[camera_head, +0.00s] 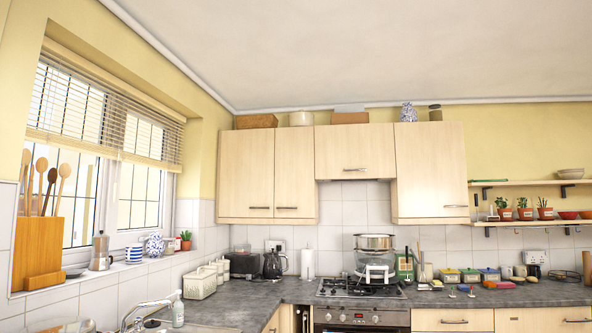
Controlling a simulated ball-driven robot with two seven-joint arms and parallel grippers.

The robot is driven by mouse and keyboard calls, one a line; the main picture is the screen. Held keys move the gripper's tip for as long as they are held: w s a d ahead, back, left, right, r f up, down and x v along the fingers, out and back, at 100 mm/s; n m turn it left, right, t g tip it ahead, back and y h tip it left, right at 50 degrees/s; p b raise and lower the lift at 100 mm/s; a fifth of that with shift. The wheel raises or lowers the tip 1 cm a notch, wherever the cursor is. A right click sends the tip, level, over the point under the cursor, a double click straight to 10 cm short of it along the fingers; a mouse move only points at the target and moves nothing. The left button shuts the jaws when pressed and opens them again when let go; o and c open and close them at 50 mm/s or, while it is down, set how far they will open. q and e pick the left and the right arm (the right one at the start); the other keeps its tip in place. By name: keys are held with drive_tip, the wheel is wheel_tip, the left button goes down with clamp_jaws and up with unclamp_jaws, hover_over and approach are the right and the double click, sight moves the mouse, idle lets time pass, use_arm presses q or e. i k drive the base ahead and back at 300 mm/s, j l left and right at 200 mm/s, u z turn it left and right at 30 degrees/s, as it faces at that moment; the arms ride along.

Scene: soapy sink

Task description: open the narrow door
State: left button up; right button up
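Several light-wood doors show, all shut, and I cannot tell for certain which is the narrow door. A slim front (303,319) with a vertical handle stands just left of the oven, cut off by the bottom edge. On the wall, a pair of tall doors (260,172) hangs at the left. A short wide door (355,146) is in the middle, and a single tall door (431,165) is at the right. The upper doors have metal handles near their lower edges. Neither of my grippers is in view.
The grey worktop (245,290) holds a kettle (275,262), a toaster (244,265) and white canisters. A pot (374,242) sits over the hob (345,289), above the oven (358,318). A sink tap (150,307) and soap bottle (178,309) are at the lower left.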

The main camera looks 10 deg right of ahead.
sight(294, 191)
drive_tip(key=i+l+z, duration=0.35)
drive_tip(key=i+l, duration=0.25)
drive_tip(key=l, duration=0.2)
drive_tip(key=i+l, duration=0.25)
drive_tip(key=i, duration=0.4)
drive_tip(key=i+l+z, duration=0.1)
drive_tip(key=i+l, duration=0.15)
drive_tip(key=i, duration=0.35)
drive_tip(key=i+l, duration=0.15)
drive_tip(key=i, duration=0.5)
drive_tip(key=i+l+z, duration=0.1)
drive_tip(key=i, duration=0.55)
drive_tip(key=l, duration=0.1)
